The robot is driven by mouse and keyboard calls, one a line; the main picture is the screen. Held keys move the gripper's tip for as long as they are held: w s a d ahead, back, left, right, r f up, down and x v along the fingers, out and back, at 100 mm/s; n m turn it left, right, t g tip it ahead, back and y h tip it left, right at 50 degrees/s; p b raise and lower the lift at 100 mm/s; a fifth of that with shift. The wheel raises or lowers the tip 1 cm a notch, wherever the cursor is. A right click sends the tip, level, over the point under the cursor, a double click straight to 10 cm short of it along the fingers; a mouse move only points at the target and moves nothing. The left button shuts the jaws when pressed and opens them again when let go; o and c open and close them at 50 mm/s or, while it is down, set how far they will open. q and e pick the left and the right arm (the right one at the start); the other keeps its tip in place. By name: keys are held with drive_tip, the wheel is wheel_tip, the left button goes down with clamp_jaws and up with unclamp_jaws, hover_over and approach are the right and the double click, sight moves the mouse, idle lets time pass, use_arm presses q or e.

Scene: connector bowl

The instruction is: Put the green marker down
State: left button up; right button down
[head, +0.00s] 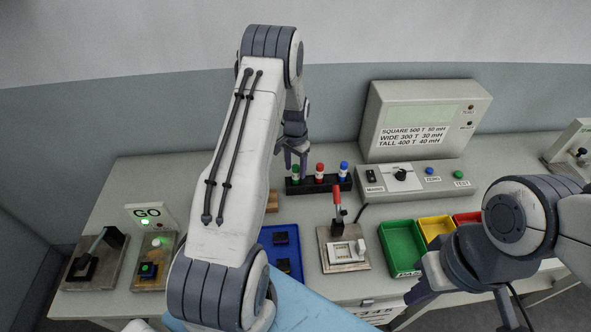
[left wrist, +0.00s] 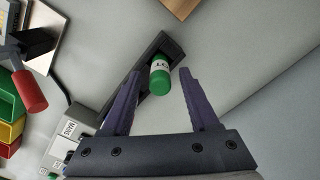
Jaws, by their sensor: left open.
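The green marker (head: 295,171) stands in the left slot of a black rack (head: 318,186), beside a red marker (head: 320,172) and a blue marker (head: 344,169). My left gripper (head: 290,160) is above the rack's left end. In the left wrist view the green marker (left wrist: 160,74), with a white label, sits in the rack (left wrist: 172,46) between the open fingers of my left gripper (left wrist: 186,76), with a gap visible on each side. My right gripper (head: 424,282) is at the lower right, near the green bin; its finger opening is unclear.
A test box (head: 420,115) stands behind the rack. In front are a red-handled fixture (head: 343,250), a blue tray (head: 296,262) and green (head: 403,247), yellow (head: 434,227) and red bins. A GO lamp station (head: 150,270) is at left.

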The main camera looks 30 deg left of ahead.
use_arm(q)
wheel_tip(320, 180, up, 11)
drive_tip(key=b, duration=0.4)
drive_tip(key=s+d+r+m, duration=0.1)
drive_tip(key=s+d+r, duration=0.2)
drive_tip(key=d, duration=0.4)
drive_tip(key=s+d+r+m, duration=0.1)
drive_tip(key=s+d+r, duration=0.15)
drive_tip(key=d, duration=0.55)
drive_tip(key=s+d+r+m, duration=0.1)
drive_tip(key=s+d+r, duration=0.25)
drive_tip(key=d, duration=0.35)
drive_tip(key=s+d+m, duration=0.1)
drive_tip(key=s+d, duration=0.1)
drive_tip(key=s, duration=0.5)
drive_tip(key=s+d, duration=0.3)
drive_tip(key=s, duration=0.4)
drive_tip(key=s+d+m+h, duration=0.1)
drive_tip(key=s+d, duration=0.2)
drive_tip(key=s, duration=0.5)
drive_tip(key=shift+d+m, duration=0.25)
drive_tip(key=shift+m, duration=0.05)
drive_tip(key=shift+r, duration=0.1)
